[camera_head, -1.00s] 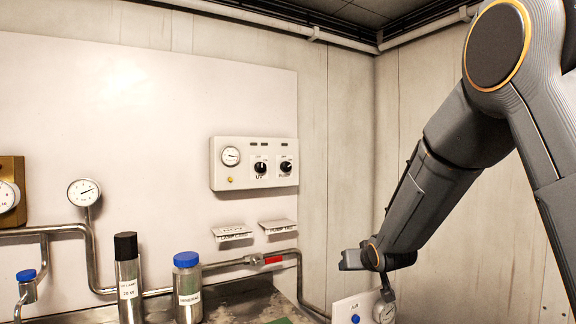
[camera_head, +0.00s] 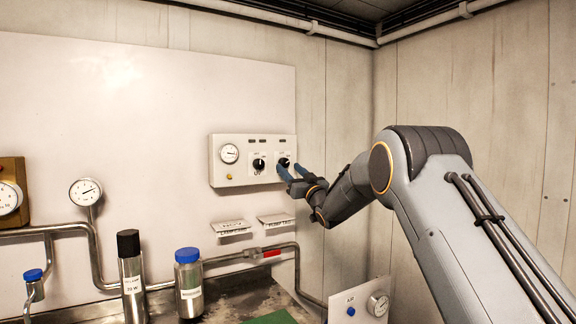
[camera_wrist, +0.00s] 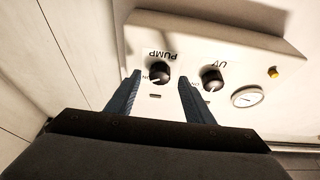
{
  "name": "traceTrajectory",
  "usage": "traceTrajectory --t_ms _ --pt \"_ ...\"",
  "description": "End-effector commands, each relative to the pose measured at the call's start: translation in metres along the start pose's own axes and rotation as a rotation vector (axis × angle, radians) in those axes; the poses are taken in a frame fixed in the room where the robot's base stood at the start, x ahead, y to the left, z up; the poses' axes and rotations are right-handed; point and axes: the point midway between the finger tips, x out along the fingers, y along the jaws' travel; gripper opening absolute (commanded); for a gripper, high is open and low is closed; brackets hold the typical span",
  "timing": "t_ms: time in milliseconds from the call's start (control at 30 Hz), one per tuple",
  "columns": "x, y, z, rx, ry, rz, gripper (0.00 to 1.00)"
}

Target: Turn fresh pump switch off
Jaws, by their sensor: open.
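The pump switch is a black rotary knob (camera_head: 284,162) at the right of the white control panel (camera_head: 221,177). In the wrist view the pump knob (camera_wrist: 160,73) lies under an upside-down "PUMP" label. My gripper (camera_head: 289,171) is open at the panel's right side, its blue fingers pointing at the panel. In the wrist view the fingers (camera_wrist: 159,84) stand on either side of the pump knob; I cannot tell whether they touch it. The UV knob (camera_head: 259,164) is left of the pump knob, and it also shows in the wrist view (camera_wrist: 211,79), outside the fingers.
The panel also bears a round gauge (camera_head: 229,153) and a yellow light (camera_head: 229,177). Two label plates (camera_head: 276,220) and a pipe with a red valve handle (camera_head: 271,254) lie below. Bottles (camera_head: 188,283) stand at the lower left. The right wall side is open.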

Motion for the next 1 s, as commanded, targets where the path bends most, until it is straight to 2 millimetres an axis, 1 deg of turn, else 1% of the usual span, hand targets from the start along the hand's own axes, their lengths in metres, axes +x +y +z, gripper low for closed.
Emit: traceTrajectory --t_ms 100,200,333,567,800,1000 --pt "0.013 -0.001 0.000 0.000 0.000 -0.001 0.48" --pt "0.019 -0.001 0.000 0.001 -0.001 0.000 0.48" --pt "0.022 0.000 0.001 0.001 -0.002 0.000 0.48" --pt "0.022 0.000 0.001 0.000 -0.002 0.000 0.48" --pt "0.022 0.000 0.000 0.000 -0.002 0.001 0.07" --pt "0.022 0.000 0.001 -0.009 -0.001 -0.003 0.07"
